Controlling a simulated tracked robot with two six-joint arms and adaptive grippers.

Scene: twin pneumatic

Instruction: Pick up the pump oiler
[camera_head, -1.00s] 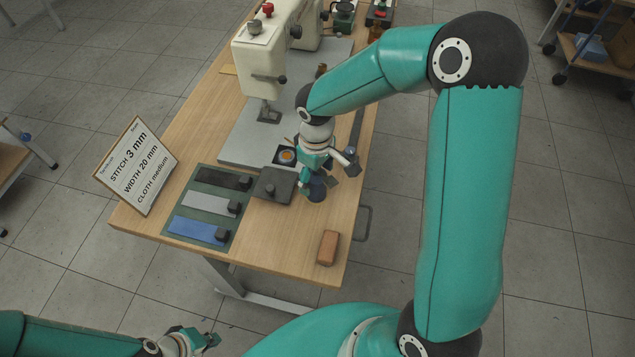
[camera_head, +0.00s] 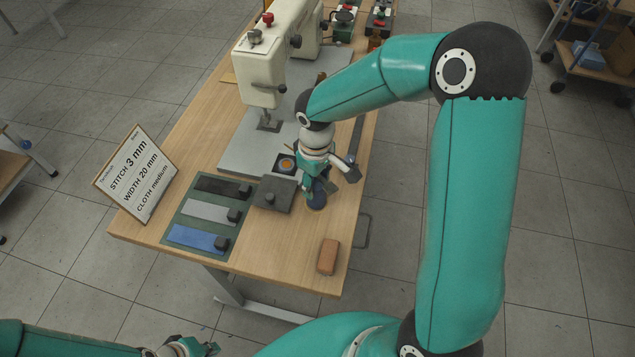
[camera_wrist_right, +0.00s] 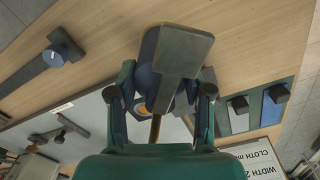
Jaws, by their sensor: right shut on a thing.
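The pump oiler (camera_head: 316,201) stands near the right edge of the wooden table, its dark blue round base showing below my right gripper (camera_head: 318,187). In the right wrist view the oiler (camera_wrist_right: 149,82) is between the two fingers of my right gripper (camera_wrist_right: 160,103), with its grey lever and a brown spout. The fingers are shut on it. Whether its base touches the table is hard to tell. My left gripper (camera_head: 190,347) is at the bottom left of the head view, away from the table and partly cut off; its fingers are unclear.
A dark grey block (camera_head: 273,195) is close left of the oiler, beside a green board with coloured strips (camera_head: 196,241). A brown block (camera_head: 328,257) lies near the front edge. A cream sewing machine (camera_head: 262,60) and a sign card (camera_head: 135,175) stand farther off.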

